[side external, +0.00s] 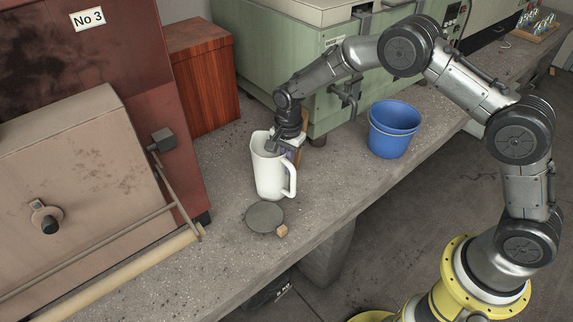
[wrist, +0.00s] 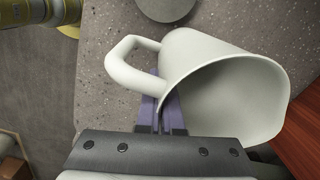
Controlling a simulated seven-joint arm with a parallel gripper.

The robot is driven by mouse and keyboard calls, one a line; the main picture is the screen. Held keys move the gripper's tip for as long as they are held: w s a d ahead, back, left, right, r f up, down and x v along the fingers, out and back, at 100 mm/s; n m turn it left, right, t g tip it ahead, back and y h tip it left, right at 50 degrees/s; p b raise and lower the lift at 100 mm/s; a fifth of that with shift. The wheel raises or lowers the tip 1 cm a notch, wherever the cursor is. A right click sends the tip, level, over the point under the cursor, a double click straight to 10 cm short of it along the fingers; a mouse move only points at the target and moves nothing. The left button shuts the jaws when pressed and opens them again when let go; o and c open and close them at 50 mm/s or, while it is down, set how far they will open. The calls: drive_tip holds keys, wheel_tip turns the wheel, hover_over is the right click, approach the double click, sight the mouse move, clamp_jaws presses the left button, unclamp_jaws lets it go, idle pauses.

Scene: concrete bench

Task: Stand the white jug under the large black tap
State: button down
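The white jug (side external: 268,176) is upright at the bench's middle, its handle facing the front right. I cannot tell whether its base touches the bench. My gripper (side external: 284,146) is at its rim from above. In the wrist view the purple fingers (wrist: 160,112) are close together across the wall of the jug (wrist: 195,62) beside the handle, one inside and one outside. A dark tap (side external: 349,96) sticks out from the green machine's front, right of the jug and above the bench. I take it for the large black tap.
Blue buckets (side external: 393,140), one inside another, stand right of the tap. A grey disc (side external: 265,217) and a small tan block (side external: 282,231) lie in front of the jug. A wooden box (side external: 203,75) stands behind left. The bench's front edge is near.

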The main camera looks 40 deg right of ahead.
drive_tip(key=shift+f, duration=0.15)
drive_tip(key=c, duration=1.1)
unclamp_jaws()
